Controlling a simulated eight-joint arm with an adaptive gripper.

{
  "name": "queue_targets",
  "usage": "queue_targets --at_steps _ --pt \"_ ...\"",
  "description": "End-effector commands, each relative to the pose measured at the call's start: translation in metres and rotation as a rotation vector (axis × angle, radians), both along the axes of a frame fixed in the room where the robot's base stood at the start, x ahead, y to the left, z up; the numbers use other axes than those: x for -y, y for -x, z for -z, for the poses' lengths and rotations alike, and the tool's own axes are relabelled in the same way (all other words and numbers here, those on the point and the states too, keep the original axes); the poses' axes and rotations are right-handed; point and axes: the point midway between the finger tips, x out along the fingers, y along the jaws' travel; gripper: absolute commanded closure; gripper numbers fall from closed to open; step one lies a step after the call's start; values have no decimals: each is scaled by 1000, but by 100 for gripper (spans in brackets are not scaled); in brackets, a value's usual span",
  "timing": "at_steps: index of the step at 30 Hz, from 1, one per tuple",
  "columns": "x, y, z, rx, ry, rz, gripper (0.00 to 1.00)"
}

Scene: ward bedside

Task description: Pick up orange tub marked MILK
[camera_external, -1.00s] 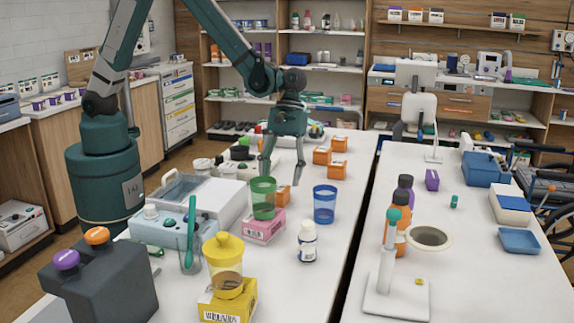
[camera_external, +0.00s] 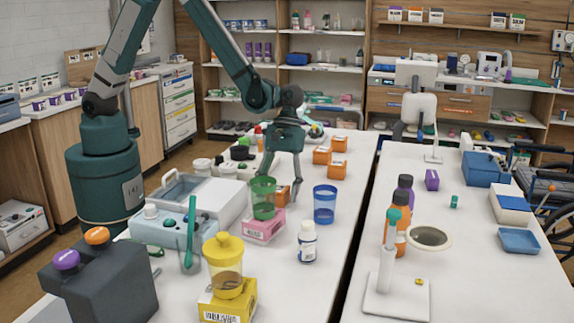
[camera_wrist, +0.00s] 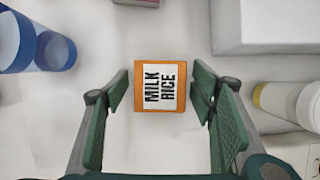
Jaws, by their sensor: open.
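The orange tub (camera_wrist: 140,88) has a white label reading MILK RICE and lies between my gripper's fingers in the wrist view, with a gap on each side. My gripper (camera_wrist: 160,90) is open and points down over it. In the external view my gripper (camera_external: 279,190) is low over the table, behind the green cup. A small part of an orange tub (camera_external: 282,192) shows between its fingers, mostly hidden by the green cup.
A green cup (camera_external: 263,192) stands on a pink box (camera_external: 264,226) in front of my gripper. A blue cup (camera_external: 324,205) stands to the right. Several more orange boxes (camera_external: 322,156) sit behind. A grey-white case (camera_external: 210,204) is to the left.

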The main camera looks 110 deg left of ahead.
Motion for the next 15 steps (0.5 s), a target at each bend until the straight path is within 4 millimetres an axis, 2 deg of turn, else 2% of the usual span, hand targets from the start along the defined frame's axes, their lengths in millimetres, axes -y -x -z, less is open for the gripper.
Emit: queue_targets --at_steps 14,15 --pt "0 0 0 0 0 0 44" --pt "0 0 0 0 0 0 47"
